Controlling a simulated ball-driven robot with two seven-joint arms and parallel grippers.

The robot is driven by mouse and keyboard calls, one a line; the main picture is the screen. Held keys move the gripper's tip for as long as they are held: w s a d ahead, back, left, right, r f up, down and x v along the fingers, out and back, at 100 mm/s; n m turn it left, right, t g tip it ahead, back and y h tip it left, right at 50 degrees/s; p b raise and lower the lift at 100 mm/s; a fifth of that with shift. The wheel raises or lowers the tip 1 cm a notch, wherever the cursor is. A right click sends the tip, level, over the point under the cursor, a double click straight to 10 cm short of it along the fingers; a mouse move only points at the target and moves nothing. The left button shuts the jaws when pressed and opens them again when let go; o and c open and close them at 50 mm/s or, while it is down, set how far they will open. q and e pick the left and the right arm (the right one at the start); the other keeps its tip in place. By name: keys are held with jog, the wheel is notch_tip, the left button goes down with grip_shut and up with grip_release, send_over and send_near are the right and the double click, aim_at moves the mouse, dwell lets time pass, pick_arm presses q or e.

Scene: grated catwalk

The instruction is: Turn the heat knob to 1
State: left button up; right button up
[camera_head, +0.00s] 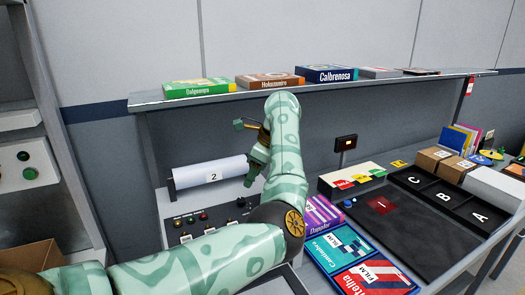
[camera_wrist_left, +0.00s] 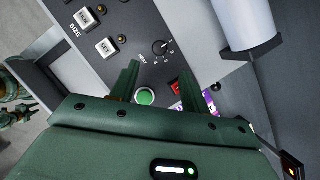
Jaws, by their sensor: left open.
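The heat knob (camera_wrist_left: 162,47) is a round black dial with a pale pointer on the dark control panel, beside the word HEAT. The fingers look apart from the knob, with nothing held. In the head view the control panel (camera_head: 190,222) is partly behind my left arm, and the left gripper (camera_head: 252,156) is near the roll. My right gripper is not in view.
A green button (camera_wrist_left: 145,97) and a red switch (camera_wrist_left: 175,87) lie near the fingers. Two white SIZE keys (camera_wrist_left: 105,47) are on the panel. Boxed films (camera_head: 338,247) and a lettered tray (camera_head: 440,196) are at right.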

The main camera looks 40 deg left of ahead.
pick_arm(q)
jog(key=p+v, duration=0.1)
jog(key=v, duration=0.6)
jog(key=shift+d+r, duration=0.2)
jog(key=shift+r, duration=0.05)
